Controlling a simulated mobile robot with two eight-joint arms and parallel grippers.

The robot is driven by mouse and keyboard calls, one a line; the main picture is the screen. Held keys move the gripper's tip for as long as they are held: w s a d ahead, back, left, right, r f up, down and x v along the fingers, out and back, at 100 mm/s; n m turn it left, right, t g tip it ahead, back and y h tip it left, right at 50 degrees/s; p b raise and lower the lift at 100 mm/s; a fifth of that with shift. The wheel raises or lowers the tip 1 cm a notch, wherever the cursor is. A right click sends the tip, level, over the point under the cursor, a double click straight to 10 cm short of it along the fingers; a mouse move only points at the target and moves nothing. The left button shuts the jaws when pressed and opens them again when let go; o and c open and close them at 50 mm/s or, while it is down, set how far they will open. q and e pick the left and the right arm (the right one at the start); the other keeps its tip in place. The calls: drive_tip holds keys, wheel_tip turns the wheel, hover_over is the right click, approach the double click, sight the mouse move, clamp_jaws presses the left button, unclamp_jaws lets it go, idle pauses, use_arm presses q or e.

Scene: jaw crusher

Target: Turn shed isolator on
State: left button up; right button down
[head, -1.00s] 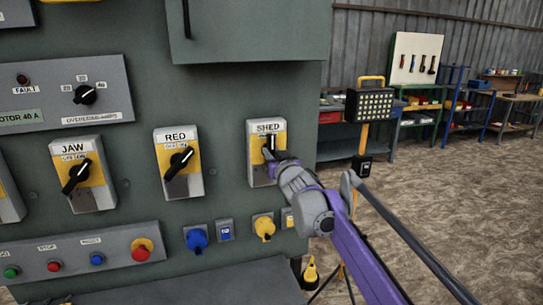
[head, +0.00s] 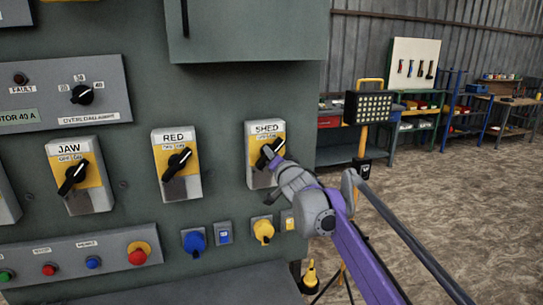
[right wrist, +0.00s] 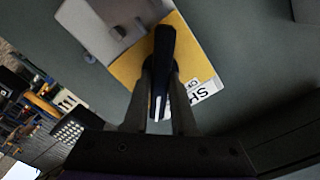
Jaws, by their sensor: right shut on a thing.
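The shed isolator (head: 258,178) is a grey box with a yellow plate and a SHED label, at the right of the panel in the head view. Its black handle (head: 266,155) sits tilted, its upper end to the right, much like the JAW and RED handles. My right gripper (head: 275,158) reaches it from the lower right and is shut on the handle. In the right wrist view the two fingers close around the black handle (right wrist: 160,70) in front of the yellow plate (right wrist: 190,45). My left gripper is not in view.
The RED isolator (head: 179,188) and JAW isolator (head: 88,200) are to the left. Below are a blue socket (head: 194,242), a yellow socket (head: 263,230) and a push-button row. A work lamp (head: 368,107) stands right, with open floor in front.

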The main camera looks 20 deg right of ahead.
drive_tip(key=shift+m, duration=0.3)
drive_tip(key=c, duration=0.7)
unclamp_jaws()
drive_tip(key=s, duration=0.5)
drive_tip(key=s+b, duration=0.1)
drive_tip(key=s, duration=0.5)
drive_tip(key=shift+d, duration=0.2)
drive_tip(key=shift+w, duration=0.1)
drive_tip(key=s+a+f+n+g+p, duration=0.1)
drive_tip(key=s+f+n+g+p, duration=0.1)
drive_tip(key=s+f, duration=0.8)
drive_tip(key=s+a+f+n+g+p, duration=0.1)
drive_tip(key=s+f+n+g, duration=0.3)
drive_tip(key=s+f, duration=0.7)
drive_tip(key=s+a+f+n+g+p, duration=0.1)
drive_tip(key=s+f+n+g+p, duration=0.1)
drive_tip(key=s+f+g, duration=0.4)
drive_tip(key=shift+s+a+f+n+g+h+p, duration=0.1)
drive_tip(key=shift+s+f+n+p, duration=0.1)
drive_tip(key=shift+s+f, duration=0.9)
drive_tip(key=shift+s+a+f+n+g+h+p, duration=0.15)
drive_tip(key=shift+s+f, duration=0.2)
drive_tip(key=shift+s, duration=1.45)
drive_tip(key=shift+s+f+n+g+h+p, duration=0.1)
drive_tip(key=shift+s+f+p, duration=0.1)
drive_tip(key=shift+s+f, duration=0.9)
